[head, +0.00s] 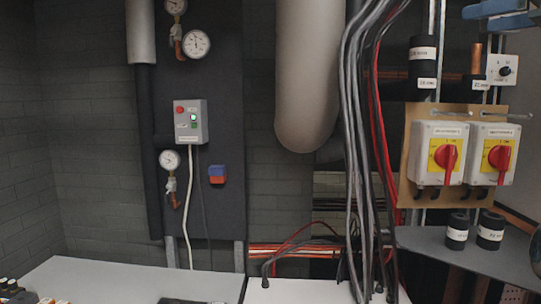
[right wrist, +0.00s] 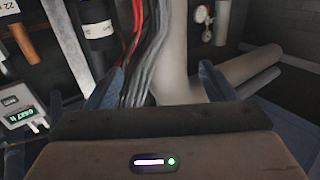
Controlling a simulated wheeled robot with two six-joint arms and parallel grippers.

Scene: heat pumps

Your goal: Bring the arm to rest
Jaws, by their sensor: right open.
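My right gripper (head: 480,15) shows as two blue fingers at the top right corner of the head view, with its arm out of the picture. In the right wrist view the right gripper (right wrist: 158,82) has its two blue fingers wide apart, and nothing is between them. Grey and red cables and a pale pipe appear behind the gap, beyond the fingers. My left gripper is in neither view.
Two switch boxes with red handles (head: 447,158) hang on a wooden board below my right gripper. Black-capped fittings (head: 457,231) stand on a grey shelf (head: 440,247). Cables (head: 352,110) and a thick grey pipe (head: 305,75) run down the middle. The pale worktop (head: 130,282) looks mostly clear.

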